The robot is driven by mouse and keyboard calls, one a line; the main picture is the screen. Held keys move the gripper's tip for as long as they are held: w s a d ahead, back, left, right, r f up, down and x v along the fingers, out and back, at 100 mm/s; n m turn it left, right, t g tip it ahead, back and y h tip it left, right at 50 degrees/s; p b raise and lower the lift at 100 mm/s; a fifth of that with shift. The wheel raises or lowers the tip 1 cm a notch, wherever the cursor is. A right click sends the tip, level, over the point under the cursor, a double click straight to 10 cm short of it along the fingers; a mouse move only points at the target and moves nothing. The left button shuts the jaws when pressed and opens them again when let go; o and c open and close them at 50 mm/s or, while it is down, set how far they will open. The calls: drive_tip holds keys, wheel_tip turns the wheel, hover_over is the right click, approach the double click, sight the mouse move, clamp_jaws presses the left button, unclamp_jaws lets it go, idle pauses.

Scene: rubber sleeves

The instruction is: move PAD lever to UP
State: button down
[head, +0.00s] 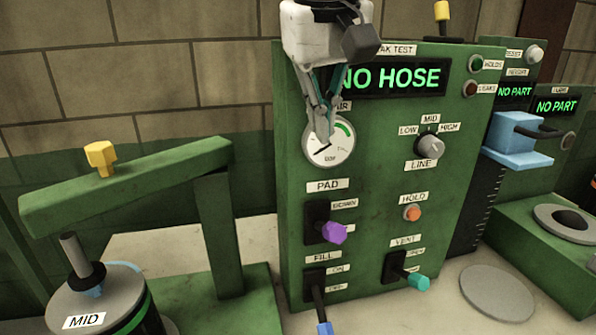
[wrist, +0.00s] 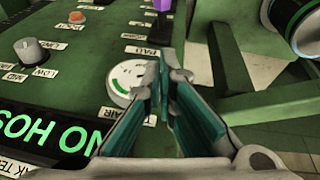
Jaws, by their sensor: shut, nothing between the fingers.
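The PAD lever (head: 333,232) has a purple knob and sits on a black plate below the PAD label (head: 328,185) on the green panel (head: 380,140). Its knob sticks out toward the lower part of the plate. The small label beside the plate's top is hard to read, and any lower label is hidden. The knob also shows at the top edge of the wrist view (wrist: 163,5). My gripper (head: 325,136) is shut and empty, in front of the AIR gauge (head: 331,148) and above the lever, apart from it. Its fingers also show in the wrist view (wrist: 164,85).
Below are the blue FILL lever (head: 323,326) and teal VENT lever (head: 418,281). The orange HOLD button (head: 412,213) and LINE knob (head: 430,146) are to the right. The display (head: 390,78) reads NO HOSE. A green clamp arm (head: 130,180) stands left.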

drive_tip(key=shift+f, duration=0.1)
hover_over(326, 230)
drive_tip(key=w, duration=0.3)
wheel_tip(326, 230, down, 11)
drive_tip(key=shift+d+f, duration=0.1)
drive_tip(key=shift+f, duration=0.05)
drive_tip(key=shift+s+d+f, duration=0.2)
drive_tip(key=shift+s+f, duration=0.2)
drive_tip(key=shift+f, duration=0.35)
